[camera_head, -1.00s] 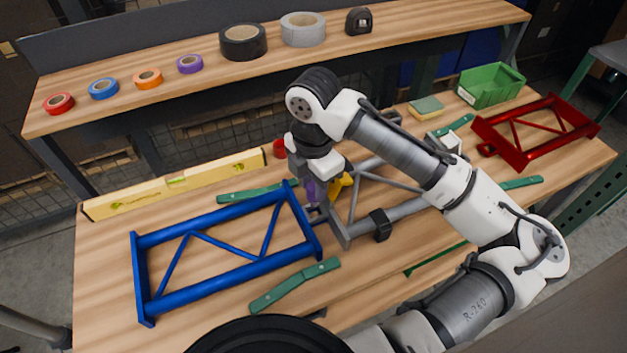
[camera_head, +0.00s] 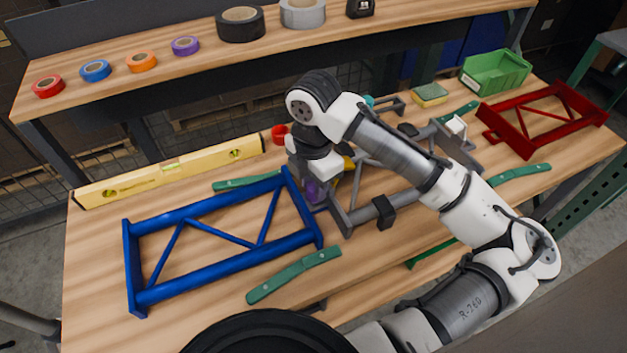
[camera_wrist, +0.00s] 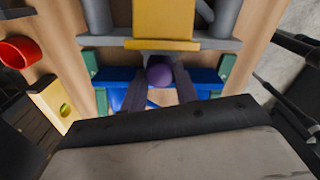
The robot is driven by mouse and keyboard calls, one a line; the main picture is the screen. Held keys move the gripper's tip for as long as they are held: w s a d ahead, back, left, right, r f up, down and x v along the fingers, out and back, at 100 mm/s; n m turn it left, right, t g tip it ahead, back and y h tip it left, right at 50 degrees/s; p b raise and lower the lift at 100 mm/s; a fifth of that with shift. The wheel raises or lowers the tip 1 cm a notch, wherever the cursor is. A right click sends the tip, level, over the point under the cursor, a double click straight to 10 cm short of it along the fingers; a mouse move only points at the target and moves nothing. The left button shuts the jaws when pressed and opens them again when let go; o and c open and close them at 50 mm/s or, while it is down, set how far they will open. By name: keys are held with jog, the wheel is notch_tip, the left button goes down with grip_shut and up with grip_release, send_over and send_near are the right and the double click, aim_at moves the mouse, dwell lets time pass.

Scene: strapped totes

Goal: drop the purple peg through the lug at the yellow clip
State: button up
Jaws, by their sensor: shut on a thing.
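My gripper (camera_wrist: 160,88) is shut on the purple peg (camera_wrist: 159,73), whose round end shows between the two dark fingers in the wrist view. In the head view the peg (camera_head: 315,191) shows purple below my wrist, at the left end of the grey frame (camera_head: 362,214). The yellow clip (camera_wrist: 163,18) sits on the grey frame, just beyond the peg in the wrist view. In the head view the clip (camera_head: 348,164) is mostly hidden behind my wrist. The lug's hole and the peg's lower end are hidden, so I cannot tell whether they meet.
A blue frame (camera_head: 205,262) lies close on the left, a red frame (camera_head: 520,132) at the right. A yellow level (camera_head: 170,172) and red ring (camera_head: 279,134) are behind.

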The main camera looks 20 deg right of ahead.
jog(key=o, duration=1.1)
jog(key=shift+c, duration=0.2)
jog(key=shift+r, duration=0.15)
notch_tip(320, 180, up, 14)
jog(key=shift+f, duration=0.2)
jog(key=shift+s, duration=0.1)
